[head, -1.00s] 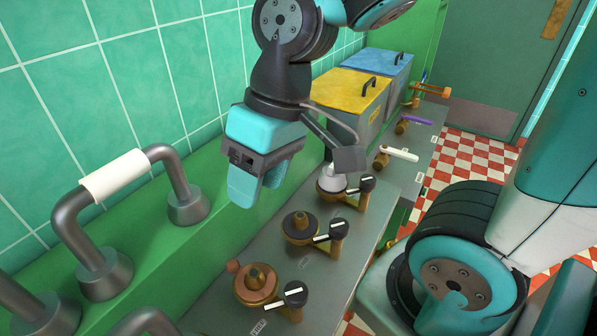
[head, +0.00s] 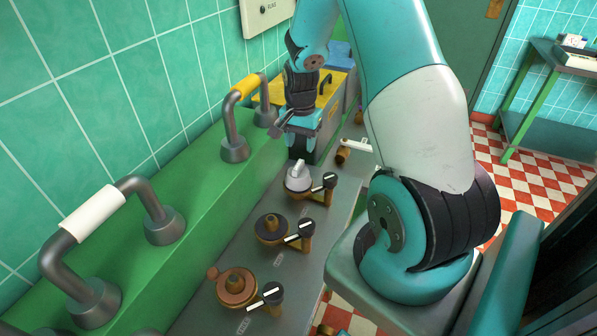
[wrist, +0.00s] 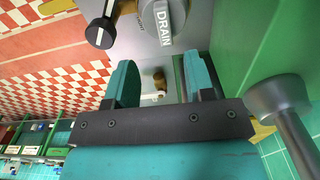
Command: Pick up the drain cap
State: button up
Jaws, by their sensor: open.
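The drain cap (head: 297,177) is a pale grey cap with a raised grip, seated on a brass fitting on the grey counter, the farthest of three such fittings in a row. In the wrist view it shows at the top edge, partly cut off, with the word DRAIN on it (wrist: 164,24). My gripper (head: 299,147) is just beyond the cap in the head view, apart from it. In the wrist view my gripper's two teal fingers (wrist: 158,82) are spread with nothing held between them; the cap lies past their tips.
A dark cap (head: 271,228) and a copper cap (head: 236,285) stand nearer on the counter, each beside a black knob. A green ledge (head: 200,205) with pipe handles, one white-sleeved (head: 94,214), runs along the left. A yellow-lidded box (head: 329,92) stands behind my gripper.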

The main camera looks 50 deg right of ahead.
aim_at(298, 164)
jog(key=shift+w+a+f+p, duration=0.15)
jog(key=shift+f+p, duration=0.5)
jog(key=shift+f, duration=1.45)
jog(key=shift+w+a+f+p, duration=0.1)
jog(key=shift+f+p, duration=0.55)
jog(key=shift+f, duration=1.45)
grip_shut()
